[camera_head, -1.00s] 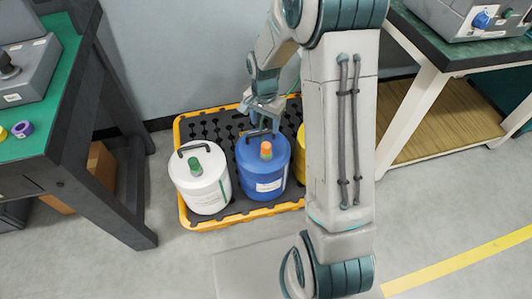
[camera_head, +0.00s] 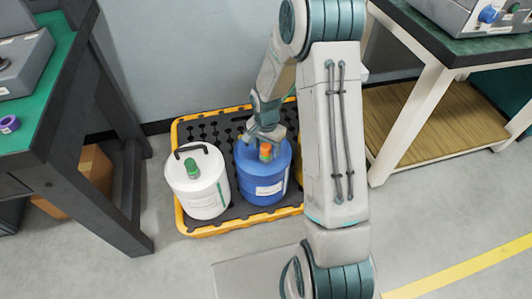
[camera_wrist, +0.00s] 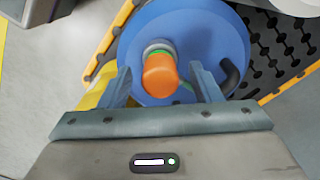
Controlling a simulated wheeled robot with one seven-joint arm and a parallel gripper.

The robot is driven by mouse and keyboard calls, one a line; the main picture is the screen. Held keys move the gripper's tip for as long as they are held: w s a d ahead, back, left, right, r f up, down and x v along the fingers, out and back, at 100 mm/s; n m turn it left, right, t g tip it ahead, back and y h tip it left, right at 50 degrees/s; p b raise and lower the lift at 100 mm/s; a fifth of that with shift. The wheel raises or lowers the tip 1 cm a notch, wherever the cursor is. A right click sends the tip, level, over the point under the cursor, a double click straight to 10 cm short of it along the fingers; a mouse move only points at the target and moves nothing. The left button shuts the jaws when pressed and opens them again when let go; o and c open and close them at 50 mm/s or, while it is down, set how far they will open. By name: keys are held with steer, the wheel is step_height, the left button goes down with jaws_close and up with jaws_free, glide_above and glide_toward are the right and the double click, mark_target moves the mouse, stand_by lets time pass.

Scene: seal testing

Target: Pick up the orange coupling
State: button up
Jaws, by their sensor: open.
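The orange coupling (camera_head: 265,152) sits on top of the blue drum (camera_head: 264,185), which stands upright on the spill pallet. In the wrist view the orange coupling (camera_wrist: 160,72) is a short cylinder on a grey collar, near the centre of the blue lid (camera_wrist: 205,40). My gripper (camera_head: 262,140) is over the drum's top, close to the coupling. In the wrist view my gripper (camera_wrist: 161,80) is open, with one finger on each side of the coupling and gaps between. I cannot tell how far down the fingertips reach.
A white drum (camera_head: 198,190) with a green coupling (camera_head: 192,168) and black handle stands left of the blue one. A yellow drum (camera_head: 299,170) is mostly hidden behind my arm. The yellow-rimmed pallet (camera_head: 200,231) holds them. Workbenches stand left (camera_head: 75,70) and right (camera_head: 420,90).

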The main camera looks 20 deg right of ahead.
steer(key=c, duration=1.1)
steer(key=shift+r, duration=0.1)
